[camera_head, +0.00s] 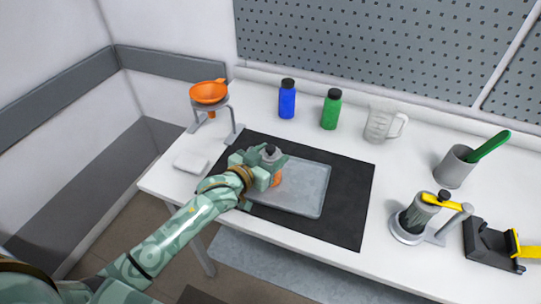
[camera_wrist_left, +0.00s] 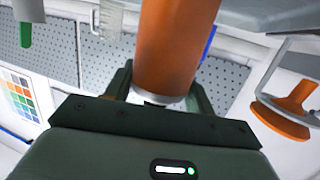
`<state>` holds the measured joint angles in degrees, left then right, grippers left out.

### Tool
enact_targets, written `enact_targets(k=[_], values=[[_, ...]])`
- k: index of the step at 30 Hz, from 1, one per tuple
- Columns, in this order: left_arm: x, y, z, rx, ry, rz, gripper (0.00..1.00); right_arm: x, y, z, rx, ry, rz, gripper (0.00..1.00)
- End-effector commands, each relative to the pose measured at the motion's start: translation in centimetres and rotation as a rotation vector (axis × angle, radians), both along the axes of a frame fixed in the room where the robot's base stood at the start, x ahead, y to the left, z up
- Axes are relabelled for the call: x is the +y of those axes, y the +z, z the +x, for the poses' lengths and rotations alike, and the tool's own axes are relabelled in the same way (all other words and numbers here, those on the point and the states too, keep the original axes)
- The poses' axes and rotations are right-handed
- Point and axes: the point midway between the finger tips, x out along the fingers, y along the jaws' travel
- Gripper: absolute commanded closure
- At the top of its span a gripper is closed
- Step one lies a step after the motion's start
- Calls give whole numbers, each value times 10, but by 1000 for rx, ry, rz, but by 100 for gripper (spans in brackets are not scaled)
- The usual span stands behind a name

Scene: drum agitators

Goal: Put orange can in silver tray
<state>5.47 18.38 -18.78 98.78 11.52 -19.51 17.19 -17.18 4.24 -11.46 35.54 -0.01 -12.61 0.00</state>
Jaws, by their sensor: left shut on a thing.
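The orange can (camera_head: 276,180) is in my left gripper (camera_head: 262,165), mostly hidden behind the fingers in the head view. In the left wrist view the orange can (camera_wrist_left: 177,45) stands large between the two dark fingers of my left gripper (camera_wrist_left: 158,92), which is shut on it. The silver tray (camera_head: 309,190) lies flat on a black mat. The gripper and can are over the left part of the tray; I cannot tell whether the can touches it. My right gripper is not in view.
The black mat (camera_head: 348,215) lies on the white table. Behind it stand a blue bottle (camera_head: 287,101), a green bottle (camera_head: 330,111) and a clear jug (camera_head: 379,124). An orange funnel (camera_head: 208,92) on a stand is at left, and a drum agitator (camera_head: 415,217) at right.

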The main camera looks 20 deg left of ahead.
Motion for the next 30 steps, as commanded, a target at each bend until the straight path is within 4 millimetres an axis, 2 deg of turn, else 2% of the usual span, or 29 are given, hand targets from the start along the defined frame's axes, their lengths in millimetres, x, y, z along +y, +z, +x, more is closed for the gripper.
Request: enact_targets(k=[2, 3, 5, 15, 17, 30], values=[[0, -2, 0, -1, 0, -1, 87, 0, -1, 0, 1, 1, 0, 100], [0, -3, 0, 0, 0, -1, 40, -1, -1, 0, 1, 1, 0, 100], [0, -2, 0, 0, 0, 0, 24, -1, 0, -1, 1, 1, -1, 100], [0, 1, -1, 0, 0, 0, 24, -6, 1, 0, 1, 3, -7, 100], [2, 1, -7, 3, 1, 1, 24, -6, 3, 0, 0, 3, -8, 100], [29, 21, -95, 2, 0, 0, 24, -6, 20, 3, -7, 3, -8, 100]])
